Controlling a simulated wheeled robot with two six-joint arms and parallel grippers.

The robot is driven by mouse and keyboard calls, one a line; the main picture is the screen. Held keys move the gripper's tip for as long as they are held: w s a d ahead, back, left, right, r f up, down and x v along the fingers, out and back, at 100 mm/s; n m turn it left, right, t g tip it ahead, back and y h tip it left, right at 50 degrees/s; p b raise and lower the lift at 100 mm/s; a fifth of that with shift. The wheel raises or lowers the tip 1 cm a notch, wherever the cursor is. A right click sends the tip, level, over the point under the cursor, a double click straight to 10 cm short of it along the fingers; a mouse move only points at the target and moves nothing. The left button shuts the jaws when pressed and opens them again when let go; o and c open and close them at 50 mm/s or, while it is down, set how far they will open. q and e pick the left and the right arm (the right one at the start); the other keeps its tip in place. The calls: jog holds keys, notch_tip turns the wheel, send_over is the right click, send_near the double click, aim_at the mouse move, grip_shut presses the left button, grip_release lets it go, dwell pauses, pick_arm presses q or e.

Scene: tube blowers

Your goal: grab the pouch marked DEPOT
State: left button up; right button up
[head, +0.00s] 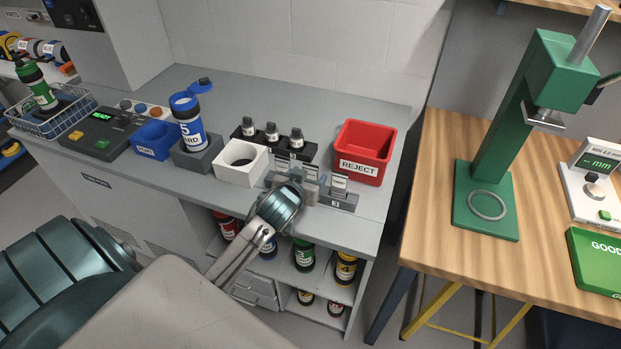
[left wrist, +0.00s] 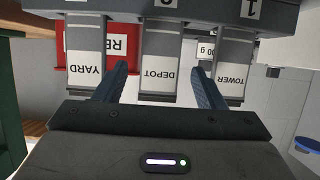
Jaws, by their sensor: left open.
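My left gripper (left wrist: 159,78) is open, with one blue finger on each side of DEPOT. No grip shows, and I cannot tell whether the fingers touch it. In the head view the left gripper (head: 298,188) is at the rack (head: 340,201) and partly hides it. My right gripper is not in view.
A red REJECT bin (head: 364,152) stands just behind the rack. A blue-capped bottle (head: 190,125) stands farther left. The bench's back middle is clear.

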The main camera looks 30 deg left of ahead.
aim_at(310, 175)
pick_arm(q)
jog(key=p+x, duration=0.1)
jog(key=x, duration=0.3)
jog(key=shift+w, duration=0.2)
jog(key=shift+s, duration=0.1)
jog(key=c, duration=1.1)
